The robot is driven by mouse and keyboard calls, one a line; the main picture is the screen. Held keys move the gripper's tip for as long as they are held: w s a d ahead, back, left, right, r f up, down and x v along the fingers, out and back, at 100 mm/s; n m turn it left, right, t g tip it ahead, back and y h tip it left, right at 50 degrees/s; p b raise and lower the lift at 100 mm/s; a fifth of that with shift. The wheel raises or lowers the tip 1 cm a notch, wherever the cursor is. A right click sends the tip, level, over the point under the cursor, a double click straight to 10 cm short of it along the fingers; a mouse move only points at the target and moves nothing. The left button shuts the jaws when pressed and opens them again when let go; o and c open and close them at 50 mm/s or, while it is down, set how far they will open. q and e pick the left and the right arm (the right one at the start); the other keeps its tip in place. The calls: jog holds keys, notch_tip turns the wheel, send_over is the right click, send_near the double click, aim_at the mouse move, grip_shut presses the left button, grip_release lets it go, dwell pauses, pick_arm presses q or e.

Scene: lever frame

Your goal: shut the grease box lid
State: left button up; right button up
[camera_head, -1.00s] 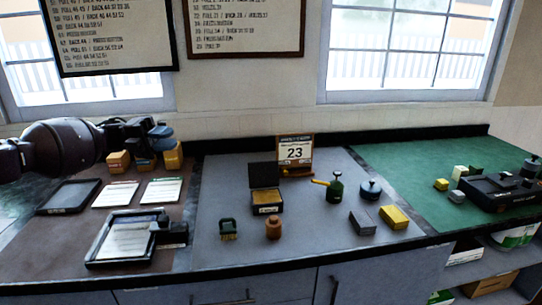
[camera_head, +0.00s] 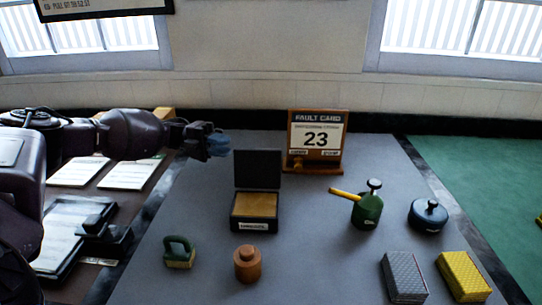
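The grease box (camera_head: 253,224) stands on the grey middle section of the bench, a dark box with yellowish-brown contents and a white label on its front. Its dark lid (camera_head: 257,169) stands upright at the back, so the box is open. My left gripper (camera_head: 217,145) is to the left of the lid and a little behind it, apart from it, pointing right. Its bluish fingers are small and dark, and I cannot tell whether they are open or shut. My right gripper is not in view.
The fault card stand (camera_head: 316,142) is behind and right of the box. A green oil can (camera_head: 367,209) and a blue round pot (camera_head: 428,215) stand to the right. A green-handled brush (camera_head: 179,252) and a brown jar (camera_head: 247,264) are in front. Grey bench top is clear around the box.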

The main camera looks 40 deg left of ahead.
aim_at(259, 155)
pick_arm(q)
jog(key=d, duration=0.3)
jog(key=w+d, duration=0.1)
jog(key=d, duration=0.3)
jog(key=d+p, duration=0.1)
jog(key=d, duration=0.2)
jog(key=shift+w+d+r, duration=0.2)
jog(key=shift+w+d, duration=0.1)
grip_shut()
